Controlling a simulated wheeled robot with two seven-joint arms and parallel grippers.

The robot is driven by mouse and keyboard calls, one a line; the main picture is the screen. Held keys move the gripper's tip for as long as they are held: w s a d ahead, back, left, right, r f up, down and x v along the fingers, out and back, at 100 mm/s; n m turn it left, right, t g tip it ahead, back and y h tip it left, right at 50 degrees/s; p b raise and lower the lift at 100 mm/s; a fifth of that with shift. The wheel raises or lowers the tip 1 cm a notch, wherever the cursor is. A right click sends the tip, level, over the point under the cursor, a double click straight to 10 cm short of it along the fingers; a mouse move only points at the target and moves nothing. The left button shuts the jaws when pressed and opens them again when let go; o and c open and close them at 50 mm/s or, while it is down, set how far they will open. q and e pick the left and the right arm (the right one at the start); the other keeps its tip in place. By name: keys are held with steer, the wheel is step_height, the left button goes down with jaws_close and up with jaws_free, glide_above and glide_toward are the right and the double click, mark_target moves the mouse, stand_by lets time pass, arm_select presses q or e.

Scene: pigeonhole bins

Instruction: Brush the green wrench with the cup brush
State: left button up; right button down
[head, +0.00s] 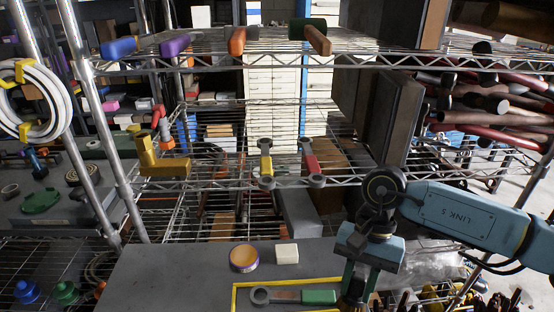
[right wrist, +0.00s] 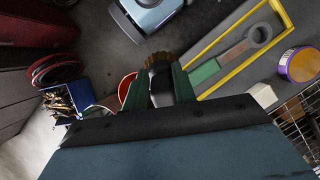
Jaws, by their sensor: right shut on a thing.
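The green wrench (head: 318,297) lies flat on the grey table inside a yellow outline, with its grey ring end to the left. In the right wrist view its green handle (right wrist: 204,73) ends close beside my gripper's finger. My right gripper (head: 357,284) is shut on the cup brush (head: 350,304) just right of the handle's end. The brush's brown bristles (right wrist: 160,60) point away from the wrist, between the green fingers (right wrist: 161,88). I cannot tell whether the bristles touch the handle or the table. My left gripper is out of view.
A purple and yellow round tin (head: 244,259) and a white block (head: 287,253) stand behind the wrench. A yellow wrench (head: 266,165) and a red wrench (head: 312,164) lie on the wire shelf above. The table's left part is clear. Hammers crowd the right rack (head: 490,100).

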steer(key=w+d+r+n+h+b, duration=0.1)
steer(key=w+d+r+n+h, duration=0.1)
steer(key=d+n, duration=0.3)
steer(key=shift+w+d+r+g, duration=0.3)
steer(key=shift+w+r, duration=0.15)
steer(key=shift+w, duration=0.35)
